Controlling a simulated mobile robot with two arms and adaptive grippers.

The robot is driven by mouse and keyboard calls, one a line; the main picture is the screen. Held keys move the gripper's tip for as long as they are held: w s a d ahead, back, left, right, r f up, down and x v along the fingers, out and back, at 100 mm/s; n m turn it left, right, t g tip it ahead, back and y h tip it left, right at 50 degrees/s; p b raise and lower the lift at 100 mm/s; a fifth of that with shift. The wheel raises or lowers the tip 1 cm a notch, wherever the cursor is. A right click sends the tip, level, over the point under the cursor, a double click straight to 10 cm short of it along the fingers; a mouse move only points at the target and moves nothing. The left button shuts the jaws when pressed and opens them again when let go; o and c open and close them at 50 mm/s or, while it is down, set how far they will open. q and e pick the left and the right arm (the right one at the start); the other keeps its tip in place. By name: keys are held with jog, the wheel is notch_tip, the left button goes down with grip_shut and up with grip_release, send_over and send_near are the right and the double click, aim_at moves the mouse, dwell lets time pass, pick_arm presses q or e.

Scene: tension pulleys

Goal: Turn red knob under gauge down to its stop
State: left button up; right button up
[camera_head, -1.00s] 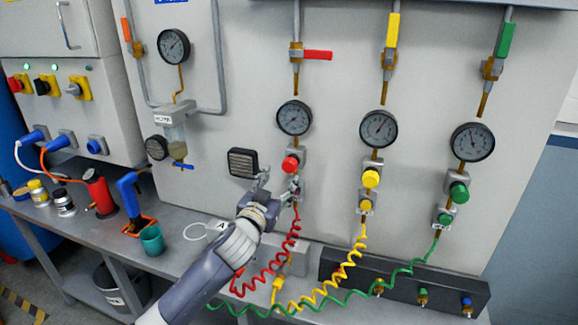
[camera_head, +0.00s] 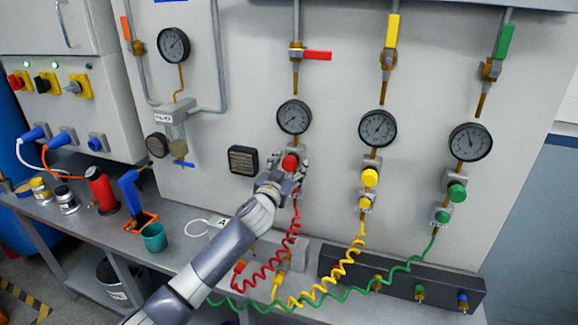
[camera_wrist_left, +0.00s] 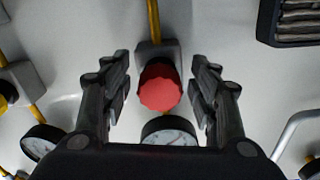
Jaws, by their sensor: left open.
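The red knob (camera_head: 290,162) sits on a grey regulator block below a round gauge (camera_head: 294,117) on the panel. In the left wrist view the red knob (camera_wrist_left: 160,88) lies between my two fingers, with a gap on each side, and the gauge (camera_wrist_left: 168,131) is partly hidden by my gripper body. My left gripper (camera_head: 290,172) is open at the knob and partly covers it in the head view; the wrist view shows its open fingers (camera_wrist_left: 160,95) apart from the knob. My right gripper is not in view.
A black vent box (camera_head: 243,160) is on the panel just left of the knob. A yellow knob (camera_head: 369,177) and a green knob (camera_head: 457,192) are to the right. A coiled red hose (camera_head: 268,275) hangs below, and a red valve lever (camera_head: 317,55) is above.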

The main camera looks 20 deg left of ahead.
pick_arm(q)
jog(key=c, duration=1.1)
jog(key=shift+n, duration=0.4)
jog(key=shift+d+f+n+b, duration=0.1)
jog(key=shift+n+b, duration=0.25)
jog(key=shift+n, duration=0.65)
jog(key=n, duration=0.2)
jog(key=shift+n, duration=0.3)
jog(key=n, duration=0.3)
jog(key=shift+d+r+n, duration=0.1)
jog(key=shift+r+n, duration=0.1)
jog(key=shift+n, duration=0.1)
jog(key=shift+n+p, duration=0.6)
jog(key=shift+n, duration=1.3)
